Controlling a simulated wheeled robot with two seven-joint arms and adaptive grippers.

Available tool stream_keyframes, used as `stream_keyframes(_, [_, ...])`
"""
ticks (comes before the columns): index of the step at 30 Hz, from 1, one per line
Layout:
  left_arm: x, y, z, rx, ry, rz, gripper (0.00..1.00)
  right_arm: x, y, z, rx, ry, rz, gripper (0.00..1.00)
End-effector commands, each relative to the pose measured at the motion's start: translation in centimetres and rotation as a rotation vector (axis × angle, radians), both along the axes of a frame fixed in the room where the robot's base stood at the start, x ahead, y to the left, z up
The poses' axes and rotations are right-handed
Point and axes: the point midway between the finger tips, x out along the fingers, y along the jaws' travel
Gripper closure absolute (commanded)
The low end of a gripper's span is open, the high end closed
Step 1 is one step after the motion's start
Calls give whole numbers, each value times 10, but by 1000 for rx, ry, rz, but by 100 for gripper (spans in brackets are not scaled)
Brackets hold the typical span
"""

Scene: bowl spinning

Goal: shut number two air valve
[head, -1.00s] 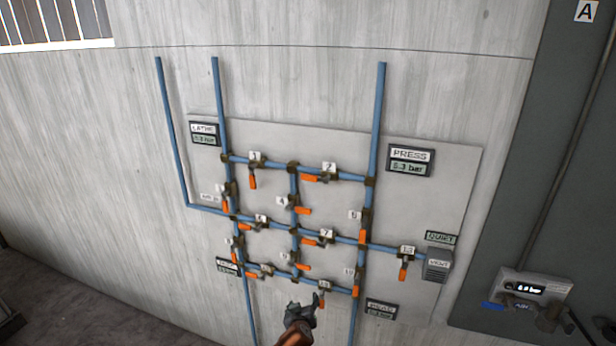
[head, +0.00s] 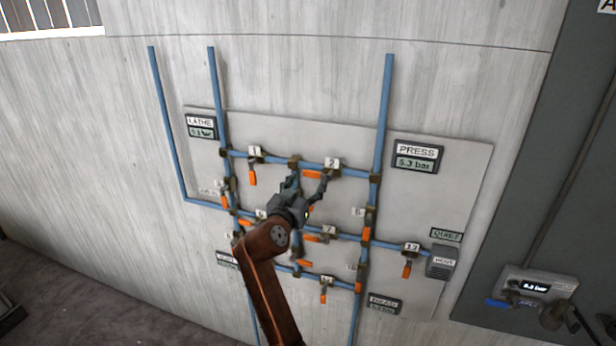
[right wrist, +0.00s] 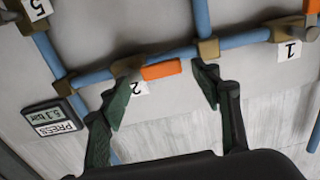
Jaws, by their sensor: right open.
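The number two valve sits on the top horizontal blue pipe of the wall panel, marked by its white "2" label (head: 332,163). Its orange handle (head: 312,174) lies along the pipe, pointing left. In the right wrist view the picture is turned over, and the orange handle (right wrist: 161,70) lies along the pipe beside the "2" label (right wrist: 140,89). My right gripper (head: 309,184) is open and empty just below this valve. In the right wrist view its fingers (right wrist: 164,92) are spread on either side of the handle, apart from it. My left gripper is not in view.
Valve 1's orange handle (head: 253,179) hangs across the pipe at left. Several other orange-handled valves sit on the grid below, partly hidden by my right arm. The PRESS display (head: 416,157) is at the right. A grey vent box (head: 442,262) is at lower right.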

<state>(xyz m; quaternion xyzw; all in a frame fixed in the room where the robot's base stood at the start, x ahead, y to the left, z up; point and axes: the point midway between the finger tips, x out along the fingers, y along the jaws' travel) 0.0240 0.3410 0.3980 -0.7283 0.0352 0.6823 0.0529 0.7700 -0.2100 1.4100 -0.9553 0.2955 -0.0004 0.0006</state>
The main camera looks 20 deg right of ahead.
Motion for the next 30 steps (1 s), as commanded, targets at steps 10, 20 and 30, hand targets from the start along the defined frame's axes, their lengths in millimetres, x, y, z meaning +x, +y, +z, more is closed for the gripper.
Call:
stream_keyframes(10, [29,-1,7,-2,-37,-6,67,21,-11,-1,-1,2,4,42])
stream_keyframes(20, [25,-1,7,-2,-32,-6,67,21,-9,-1,-1,2,6,52])
stream_keyframes(30, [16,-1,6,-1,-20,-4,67,21,-9,-1,-1,2,7,76])
